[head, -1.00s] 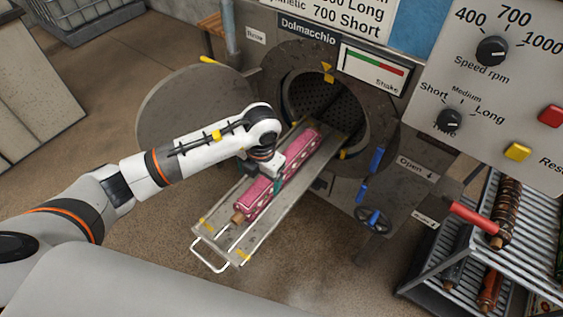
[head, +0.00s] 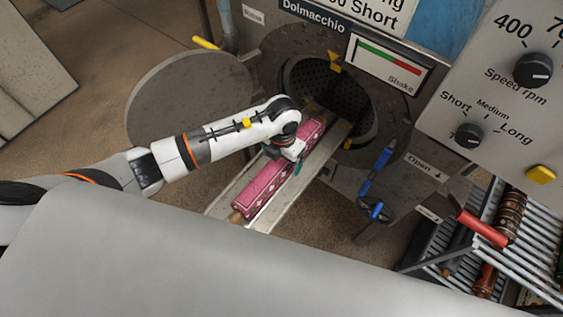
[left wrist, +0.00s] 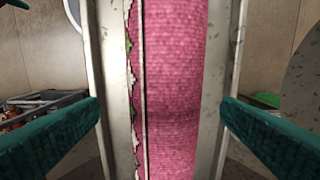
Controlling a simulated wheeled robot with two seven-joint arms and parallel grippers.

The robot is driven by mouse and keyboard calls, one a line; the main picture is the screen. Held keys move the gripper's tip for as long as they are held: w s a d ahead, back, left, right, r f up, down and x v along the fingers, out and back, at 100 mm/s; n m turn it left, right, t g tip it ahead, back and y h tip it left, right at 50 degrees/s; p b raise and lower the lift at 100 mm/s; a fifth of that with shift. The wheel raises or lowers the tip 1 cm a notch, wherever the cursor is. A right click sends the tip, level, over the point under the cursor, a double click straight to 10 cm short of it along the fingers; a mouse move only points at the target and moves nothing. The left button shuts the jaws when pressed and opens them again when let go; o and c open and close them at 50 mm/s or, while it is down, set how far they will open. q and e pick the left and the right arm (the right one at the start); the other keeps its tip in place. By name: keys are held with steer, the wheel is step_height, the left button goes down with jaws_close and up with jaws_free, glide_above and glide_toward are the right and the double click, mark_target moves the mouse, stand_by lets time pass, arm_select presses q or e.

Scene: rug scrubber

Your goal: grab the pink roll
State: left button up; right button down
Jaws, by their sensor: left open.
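The pink roll (head: 264,188) with a pale pattern lies along a metal tray (head: 262,223) that slopes out of the round drum opening. The near end shows a brown core. My left gripper (head: 290,162) is over the middle of the roll, partly hidden by its own wrist. In the left wrist view the roll (left wrist: 172,90) runs up the middle. The two green fingers (left wrist: 160,122) stand open on either side, with gaps between them and the roll. My right gripper is not in view.
The machine's drum (head: 325,88) stands at the tray's far end, with its round door (head: 185,105) swung open to the left. A control panel (head: 500,110) is at the right, above a rack (head: 525,245) with other rolls.

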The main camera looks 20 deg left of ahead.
mark_target(282, 164)
arm_select(q)
steer(key=f, duration=0.1)
steer(key=f+p, duration=0.1)
steer(key=f, duration=0.2)
steer(key=shift+w+a+f+p, duration=0.1)
steer(key=shift+w+a+p, duration=0.05)
steer(key=shift+w+p, duration=0.15)
steer(key=shift+f, duration=0.3)
steer(key=shift+c, duration=0.4)
steer(key=c, duration=1.5)
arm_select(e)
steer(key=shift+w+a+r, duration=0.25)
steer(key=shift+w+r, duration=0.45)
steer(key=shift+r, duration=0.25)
